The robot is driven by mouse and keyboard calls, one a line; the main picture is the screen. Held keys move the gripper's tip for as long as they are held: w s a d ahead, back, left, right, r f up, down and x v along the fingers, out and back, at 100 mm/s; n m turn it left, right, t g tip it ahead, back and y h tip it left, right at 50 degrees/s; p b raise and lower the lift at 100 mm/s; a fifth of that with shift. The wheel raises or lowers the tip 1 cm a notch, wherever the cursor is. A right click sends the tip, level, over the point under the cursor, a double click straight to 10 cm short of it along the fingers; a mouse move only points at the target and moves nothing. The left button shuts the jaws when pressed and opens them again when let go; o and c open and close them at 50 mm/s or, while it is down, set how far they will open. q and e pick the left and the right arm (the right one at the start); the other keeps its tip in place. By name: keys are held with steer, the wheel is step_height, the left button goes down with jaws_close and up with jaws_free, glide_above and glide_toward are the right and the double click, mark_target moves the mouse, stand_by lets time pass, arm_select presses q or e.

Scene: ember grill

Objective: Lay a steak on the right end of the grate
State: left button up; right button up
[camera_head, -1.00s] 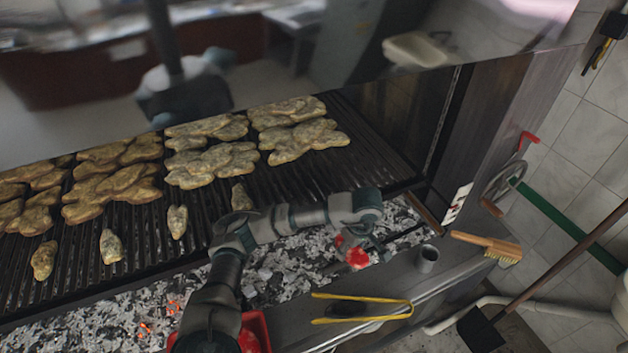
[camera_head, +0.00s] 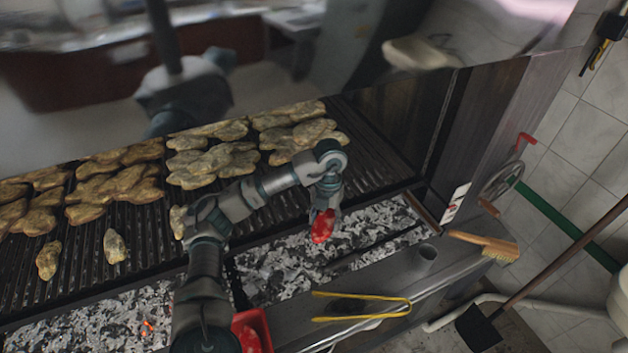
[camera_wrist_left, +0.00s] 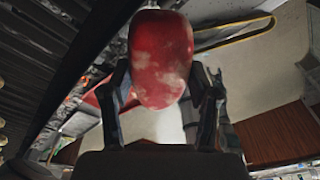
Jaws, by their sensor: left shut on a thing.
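A red raw steak (camera_head: 323,227) hangs from my left gripper (camera_head: 325,207) in the head view, over the ember bed just in front of the grate's front edge. In the left wrist view the same steak (camera_wrist_left: 161,58), red with pale marbling, sits between the two fingers of my left gripper (camera_wrist_left: 163,90), which is shut on it. The grate (camera_head: 372,150) has dark bars, and its right end is bare. My right gripper is not in view.
Several cooked pieces (camera_head: 212,160) cover the left and middle of the grate. A red tray (camera_head: 254,325) is at the bottom.

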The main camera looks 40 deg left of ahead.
mark_target(316, 220)
arm_select(q)
steer(key=r+n, duration=0.1)
steer(key=n, duration=0.1)
steer(key=a+n, duration=0.1)
steer(key=n, duration=0.2)
steer(key=s+a+r+n, duration=0.1)
steer(key=n, duration=0.1)
steer(key=shift+a+r+n+t+h, duration=0.25)
steer(key=shift+r+n+t+h, duration=0.05)
steer(key=shift+r, duration=0.05)
steer(key=shift+a+r+n+p, duration=0.1)
steer(key=shift+n+p, duration=0.2)
steer(key=w+a+p, duration=0.1)
steer(key=w+a, duration=0.2)
steer(key=w, duration=0.1)
steer(key=w+a+f+p, duration=0.1)
steer(key=w+a, duration=0.3)
steer(key=w+a+p, duration=0.1)
steer(key=w+a, duration=0.2)
steer(key=w, duration=0.1)
steer(key=shift+a+f+p, duration=0.2)
steer(key=shift+p, duration=0.1)
step_height(316, 220, down, 3)
steer(key=shift+f+p, duration=0.15)
steer(key=shift+p, duration=0.4)
steer(key=shift+f, duration=0.15)
steer(key=o, duration=1.3)
steer(key=shift+c, duration=0.2)
